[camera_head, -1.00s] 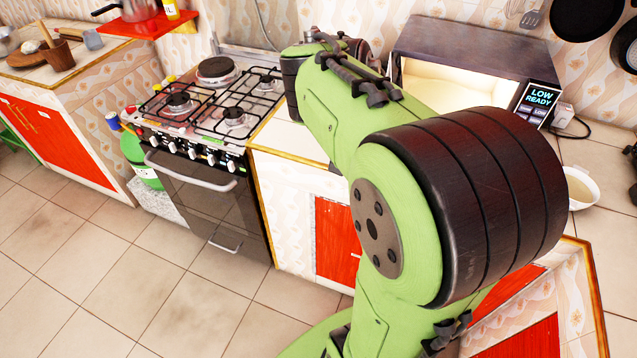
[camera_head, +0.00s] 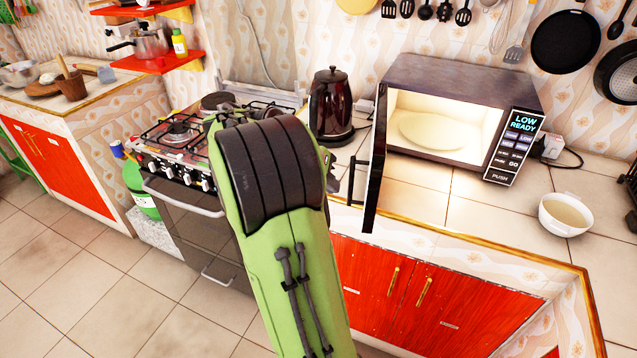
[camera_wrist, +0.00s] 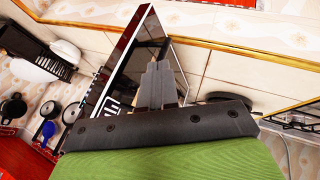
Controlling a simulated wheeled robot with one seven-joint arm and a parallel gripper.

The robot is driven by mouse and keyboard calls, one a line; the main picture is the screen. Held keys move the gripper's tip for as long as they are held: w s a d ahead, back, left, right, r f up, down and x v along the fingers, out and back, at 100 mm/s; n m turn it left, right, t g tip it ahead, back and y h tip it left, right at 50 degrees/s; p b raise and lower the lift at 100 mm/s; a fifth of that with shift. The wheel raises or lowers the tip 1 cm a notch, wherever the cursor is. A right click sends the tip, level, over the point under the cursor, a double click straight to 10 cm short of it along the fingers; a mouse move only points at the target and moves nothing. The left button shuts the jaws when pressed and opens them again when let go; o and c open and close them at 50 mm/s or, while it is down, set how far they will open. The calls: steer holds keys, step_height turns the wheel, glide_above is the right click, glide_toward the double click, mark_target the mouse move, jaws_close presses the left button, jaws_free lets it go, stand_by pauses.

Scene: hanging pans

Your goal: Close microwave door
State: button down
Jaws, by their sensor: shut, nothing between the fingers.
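The microwave (camera_head: 455,72) stands on the counter with its lit inside showing a pale round plate (camera_head: 432,130). Its dark door (camera_head: 374,170) is open, swung out from the left side toward the counter's front edge and seen nearly edge-on. My gripper is mostly hidden behind my green arm in the head view, close to the left of the door. In the wrist view my gripper (camera_wrist: 159,70) has its fingers together and empty. The microwave's control panel (camera_wrist: 112,106) shows just left of them. I cannot tell whether the fingers touch the door.
A dark kettle (camera_head: 331,105) stands left of the door, near the stove (camera_head: 178,135). A white bowl (camera_head: 566,215) sits right of the microwave. Pans (camera_head: 565,40) hang on the wall above. The counter before the microwave is clear.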

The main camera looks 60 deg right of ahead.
steer(key=s+d, duration=0.1)
steer(key=s+d+f+b, duration=0.1)
steer(key=s, duration=0.1)
steer(key=s+d+f, duration=0.1)
steer(key=shift+s+f+b, duration=0.15)
steer(key=shift+s+b, duration=0.15)
steer(key=shift+s, duration=0.1)
